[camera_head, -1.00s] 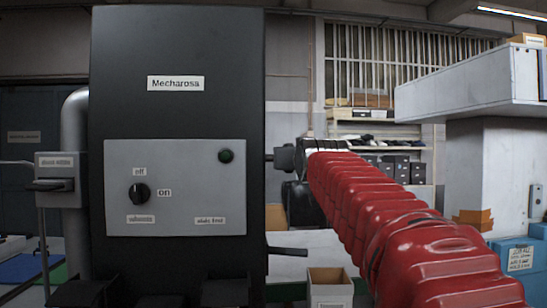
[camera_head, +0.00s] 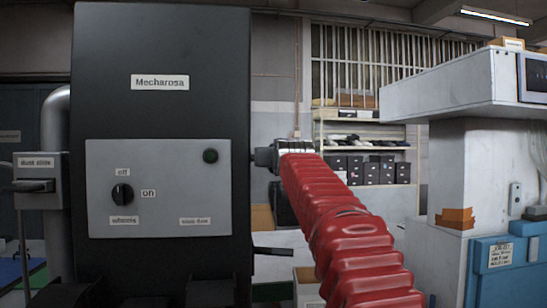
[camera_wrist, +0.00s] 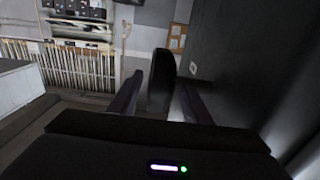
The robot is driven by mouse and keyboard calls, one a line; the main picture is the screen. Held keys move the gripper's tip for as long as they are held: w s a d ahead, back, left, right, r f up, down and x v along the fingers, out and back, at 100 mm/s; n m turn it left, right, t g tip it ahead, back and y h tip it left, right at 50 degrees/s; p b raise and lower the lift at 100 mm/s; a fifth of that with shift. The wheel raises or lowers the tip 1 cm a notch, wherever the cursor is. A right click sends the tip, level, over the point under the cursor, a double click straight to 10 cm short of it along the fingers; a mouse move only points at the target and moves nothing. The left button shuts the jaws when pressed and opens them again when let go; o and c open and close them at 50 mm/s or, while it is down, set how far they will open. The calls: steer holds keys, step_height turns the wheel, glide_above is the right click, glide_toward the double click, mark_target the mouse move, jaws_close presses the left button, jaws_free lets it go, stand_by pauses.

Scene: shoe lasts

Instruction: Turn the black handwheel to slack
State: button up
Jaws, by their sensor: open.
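In the wrist view a black, rounded, disc-like thing, seen nearly edge-on, stands between my two fingers; it looks like the black handwheel (camera_wrist: 160,70). My gripper (camera_wrist: 160,88) is open, with one dark finger on each side of it. A narrow gap shows on both sides, and I cannot tell whether either finger touches it. In the head view my red-sleeved arm reaches to the right side of the black machine (camera_head: 160,50), and the fingers there are not clear. The wheel's markings cannot be read.
A pale machine with a blue box (camera_head: 490,270) stands at the right.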

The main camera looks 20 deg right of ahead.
steer(key=shift+w, duration=0.2)
steer(key=shift+c, duration=0.4)
steer(key=c, duration=1)
steer(key=shift+o, duration=0.2)
